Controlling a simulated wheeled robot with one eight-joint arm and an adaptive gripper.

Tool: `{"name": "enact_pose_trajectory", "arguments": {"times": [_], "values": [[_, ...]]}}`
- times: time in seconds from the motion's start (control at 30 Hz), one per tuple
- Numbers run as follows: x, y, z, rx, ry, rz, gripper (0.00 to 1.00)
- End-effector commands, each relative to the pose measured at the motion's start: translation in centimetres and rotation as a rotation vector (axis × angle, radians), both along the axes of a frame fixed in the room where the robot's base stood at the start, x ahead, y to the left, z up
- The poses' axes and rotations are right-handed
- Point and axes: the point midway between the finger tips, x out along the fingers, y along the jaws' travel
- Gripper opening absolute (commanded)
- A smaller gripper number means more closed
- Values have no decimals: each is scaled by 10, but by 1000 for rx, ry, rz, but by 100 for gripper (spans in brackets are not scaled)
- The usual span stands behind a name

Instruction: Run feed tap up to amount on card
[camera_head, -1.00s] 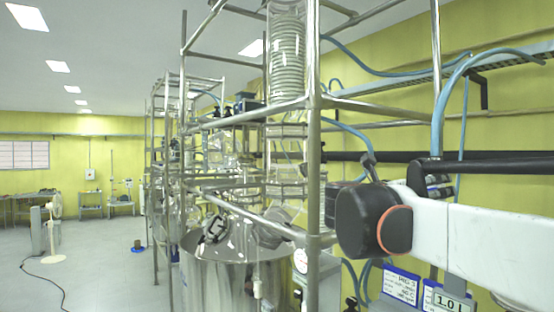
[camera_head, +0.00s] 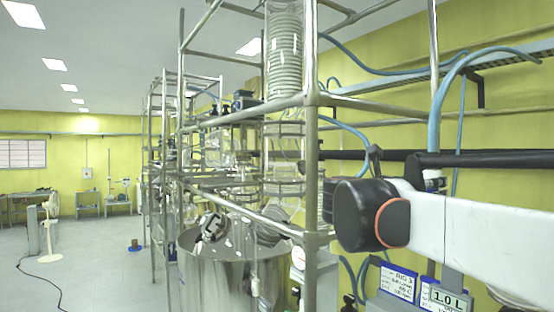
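The glass reactor rig has a coiled glass column (camera_head: 285,50) at the top and a large steel vessel (camera_head: 215,275) below. I cannot tell which part is the feed tap. My white arm with its black joint crosses the right side in front of the rig's wall. My gripper is not in view.
Steel frame posts (camera_head: 312,160) stand close in front of the glassware. Blue hoses (camera_head: 437,110) hang from a wall tray at the right. A dial gauge (camera_head: 299,259) is beside the vessel.

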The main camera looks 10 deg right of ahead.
Motion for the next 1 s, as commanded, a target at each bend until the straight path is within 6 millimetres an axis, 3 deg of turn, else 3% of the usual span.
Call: {"name": "enact_pose_trajectory", "arguments": {"times": [0.43, 0.47, 0.53, 0.57, 1.0], "values": [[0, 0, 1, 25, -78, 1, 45], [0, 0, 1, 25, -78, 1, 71], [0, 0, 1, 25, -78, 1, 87], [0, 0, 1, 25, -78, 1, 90], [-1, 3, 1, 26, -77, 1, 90]]}}
